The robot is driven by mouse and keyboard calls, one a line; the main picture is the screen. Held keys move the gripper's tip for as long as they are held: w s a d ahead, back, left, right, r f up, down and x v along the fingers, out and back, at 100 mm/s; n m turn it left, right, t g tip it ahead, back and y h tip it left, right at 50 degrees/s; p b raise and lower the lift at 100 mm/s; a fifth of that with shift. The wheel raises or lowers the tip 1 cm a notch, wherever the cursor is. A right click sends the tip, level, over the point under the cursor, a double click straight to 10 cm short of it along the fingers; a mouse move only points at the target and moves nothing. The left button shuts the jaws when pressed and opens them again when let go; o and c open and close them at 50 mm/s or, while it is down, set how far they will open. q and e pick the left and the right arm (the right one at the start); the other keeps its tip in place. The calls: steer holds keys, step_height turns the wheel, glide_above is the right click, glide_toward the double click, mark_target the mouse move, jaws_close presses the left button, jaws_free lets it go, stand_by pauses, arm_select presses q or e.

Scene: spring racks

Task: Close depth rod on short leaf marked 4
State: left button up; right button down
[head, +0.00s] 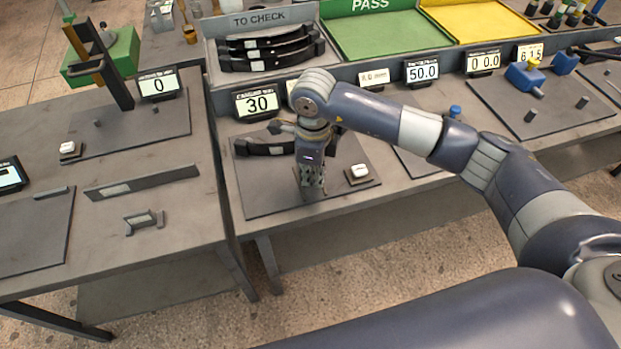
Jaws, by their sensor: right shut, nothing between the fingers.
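My right gripper (312,188) points down over the dark mat (265,200) at the middle station, with its fingers shut and empty. A dark curved leaf (262,148) with a pale label lies across the back of this mat, partly hidden behind my right wrist. The number on its label is too small to read. I cannot make out the depth rod clearly; my right arm and gripper hide part of the station. A display (257,103) reading 30 stands behind the leaf. My left gripper is not in view.
A small block with a white button (360,171) sits just right of my right gripper. The TO CHECK tray (306,82) holds several dark leaves. A green PASS tray (375,36) and a yellow tray (478,20) stand behind. The mat's front left is clear.

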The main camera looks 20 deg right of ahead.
steer(key=shift+w+r, duration=0.1)
steer(key=shift+r, duration=0.05)
step_height(320, 180, up, 7)
steer(key=p, duration=0.3)
stand_by(0.9)
steer(key=shift+f, duration=0.2)
